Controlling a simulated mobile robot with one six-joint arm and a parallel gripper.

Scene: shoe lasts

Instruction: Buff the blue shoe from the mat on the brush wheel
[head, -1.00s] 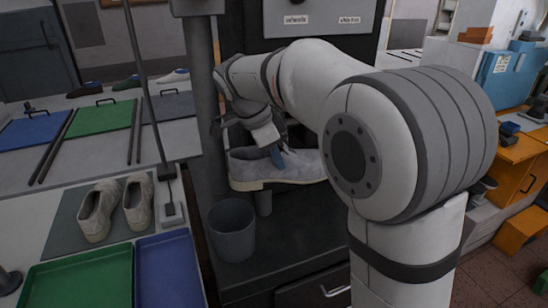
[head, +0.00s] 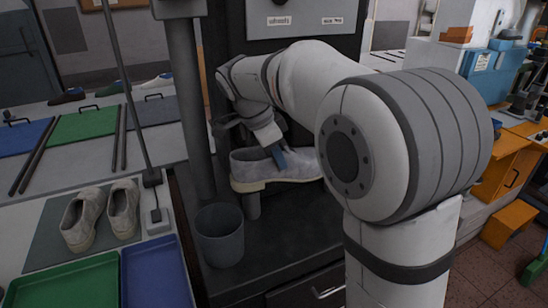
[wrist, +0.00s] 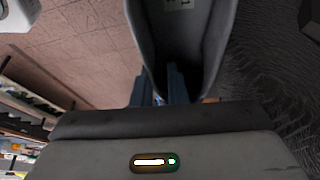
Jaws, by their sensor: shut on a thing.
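My gripper (head: 275,154) is shut on the upper edge of a grey-blue shoe (head: 252,170). The shoe is level with its sole down, in front of the dark machine, above its shelf. Its toe end is hidden behind my arm. In the wrist view the fingers (wrist: 165,85) pinch the rim of the shoe's opening (wrist: 215,45). A dark, finely streaked surface (wrist: 270,75) is beside the shoe there; I cannot tell whether it is the brush wheel. The mat (head: 45,240) at left carries a pair of pale grey-beige shoes (head: 100,215).
A grey bin (head: 220,238) stands on the machine's shelf, below and left of the shoe. A thick dark post (head: 185,100) rises behind it. Green (head: 70,290) and blue (head: 155,275) trays lie at lower left. More shoes (head: 110,89) stand at the back left.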

